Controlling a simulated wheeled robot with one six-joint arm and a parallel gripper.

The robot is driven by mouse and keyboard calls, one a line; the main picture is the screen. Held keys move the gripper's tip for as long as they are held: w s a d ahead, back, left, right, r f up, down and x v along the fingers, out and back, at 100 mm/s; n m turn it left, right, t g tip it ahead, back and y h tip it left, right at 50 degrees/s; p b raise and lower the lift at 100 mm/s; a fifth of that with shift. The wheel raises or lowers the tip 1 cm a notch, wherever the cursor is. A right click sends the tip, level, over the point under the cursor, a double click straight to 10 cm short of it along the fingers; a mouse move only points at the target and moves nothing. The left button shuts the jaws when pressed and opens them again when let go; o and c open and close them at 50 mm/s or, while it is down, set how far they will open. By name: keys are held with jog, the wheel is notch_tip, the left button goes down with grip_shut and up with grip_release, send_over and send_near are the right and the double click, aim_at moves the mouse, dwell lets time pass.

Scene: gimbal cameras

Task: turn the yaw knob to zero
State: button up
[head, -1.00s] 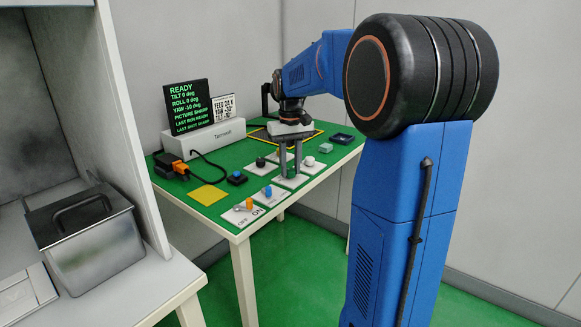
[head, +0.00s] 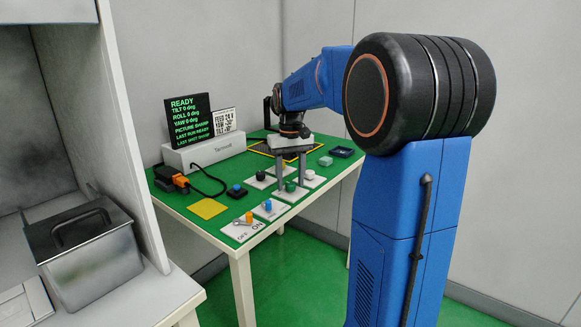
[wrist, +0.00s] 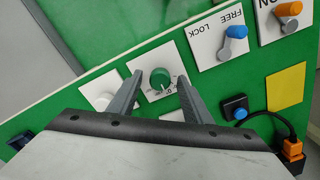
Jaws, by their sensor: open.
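The green knob (wrist: 160,80) sits on a white plate on the green table top. Its plate lettering is too small to read for sure, though a 0 seems to show by the white pointer mark. It also shows in the head view (head: 291,186), partly hidden by a finger. My gripper (wrist: 160,87) is open, with one finger on each side of the knob and a gap on both sides. In the head view my gripper (head: 291,182) points down over the plate. The screen (head: 189,119) reads READY, tilt 0, roll 0, yaw 0 deg.
A black knob (head: 260,175) and a white knob (head: 309,174) stand close by. A blue FREE/LOCK lever (wrist: 236,33) and an orange ON/OFF lever (wrist: 289,10) are near. A black-and-blue button (head: 236,190), a yellow pad (head: 207,208) and a cabled orange plug (head: 180,180) lie left.

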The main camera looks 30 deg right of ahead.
aim_at(290, 183)
notch_tip(290, 183, up, 17)
dwell(0.5)
dwell(0.4)
jog(key=s+a+f+n+t, duration=0.1)
jog(key=s+a+f, duration=0.4)
jog(key=s+f, duration=0.3)
jog(key=s+a+f+n+t, duration=0.1)
jog(key=s+a+f+t, duration=0.1)
jog(key=s+a+f, duration=0.3)
jog(key=s+a+f+t, duration=0.1)
jog(key=s+a+f, duration=0.5)
jog(key=s+f, duration=0.5)
jog(key=s, duration=0.5)
jog(key=shift+s+f+n+t, duration=0.15)
jog(key=shift+s+n+t, duration=0.1)
jog(key=shift+n+t, duration=0.15)
dwell(3.1)
